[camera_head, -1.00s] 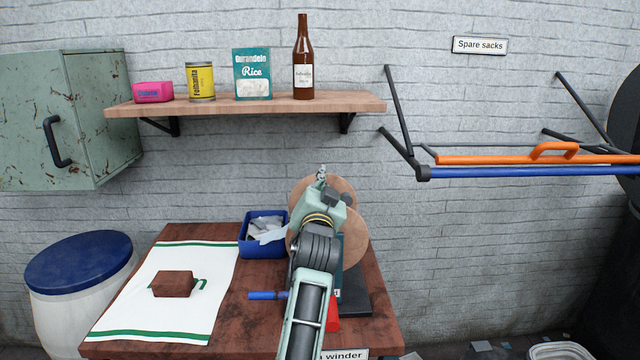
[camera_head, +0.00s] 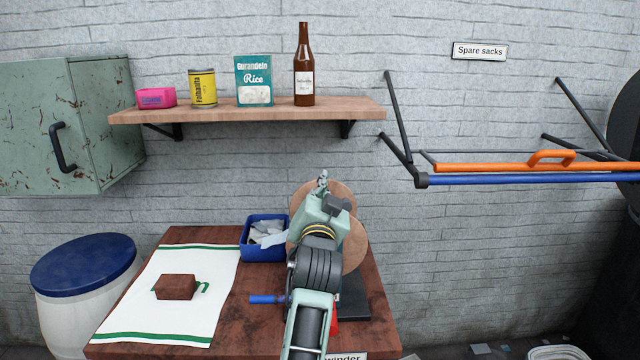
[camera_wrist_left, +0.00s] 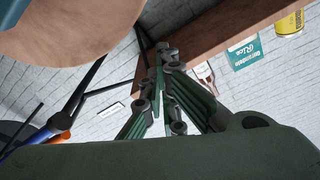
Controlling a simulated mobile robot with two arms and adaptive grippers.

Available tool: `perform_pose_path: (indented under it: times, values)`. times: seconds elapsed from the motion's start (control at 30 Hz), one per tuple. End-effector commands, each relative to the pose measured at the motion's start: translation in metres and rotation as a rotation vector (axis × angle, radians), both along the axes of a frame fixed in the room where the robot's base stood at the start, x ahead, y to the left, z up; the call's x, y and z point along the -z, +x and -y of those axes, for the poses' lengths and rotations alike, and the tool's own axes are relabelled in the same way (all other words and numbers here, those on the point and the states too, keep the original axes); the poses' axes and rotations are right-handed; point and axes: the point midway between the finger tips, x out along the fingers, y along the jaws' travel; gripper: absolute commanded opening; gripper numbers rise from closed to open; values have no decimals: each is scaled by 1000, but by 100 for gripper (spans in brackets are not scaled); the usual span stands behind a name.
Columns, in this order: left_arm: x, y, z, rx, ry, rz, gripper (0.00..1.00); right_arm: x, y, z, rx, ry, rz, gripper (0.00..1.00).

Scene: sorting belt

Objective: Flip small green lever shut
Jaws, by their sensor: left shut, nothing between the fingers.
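The winder stands on the brown table (camera_head: 220,318), with wooden discs (camera_head: 357,245), a blue handle (camera_head: 268,299) and a dark base (camera_head: 354,305). A small green lever cannot be made out in either view; my arm covers much of the winder. My left gripper (camera_head: 322,180) is in front of the upper disc in the head view. In the left wrist view its fingers (camera_wrist_left: 163,50) are together and empty, and a wooden disc (camera_wrist_left: 90,25) is close by at upper left. I cannot tell whether the fingers touch anything. My right gripper is not in view.
A wooden shelf (camera_head: 240,112) with a bottle (camera_head: 304,70) and packets is above. A blue bin (camera_head: 262,252) stands beside the winder. A brown block (camera_head: 176,287) lies on a white cloth (camera_head: 190,325) at left. Orange and blue bars (camera_head: 500,167) are at right.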

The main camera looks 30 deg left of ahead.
Motion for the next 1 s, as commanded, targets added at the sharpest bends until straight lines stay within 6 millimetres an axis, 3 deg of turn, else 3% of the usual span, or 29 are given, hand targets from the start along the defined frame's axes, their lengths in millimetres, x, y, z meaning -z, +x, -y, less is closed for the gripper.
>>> perform_pose_path:
  times: [0.1,0.3,1.0]
  values:
    - [4,-15,10,1,-2,1,0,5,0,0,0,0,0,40]
    - [5,-25,17,0,-1,0,0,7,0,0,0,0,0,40]
    - [4,-25,17,0,-1,0,0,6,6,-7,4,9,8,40]
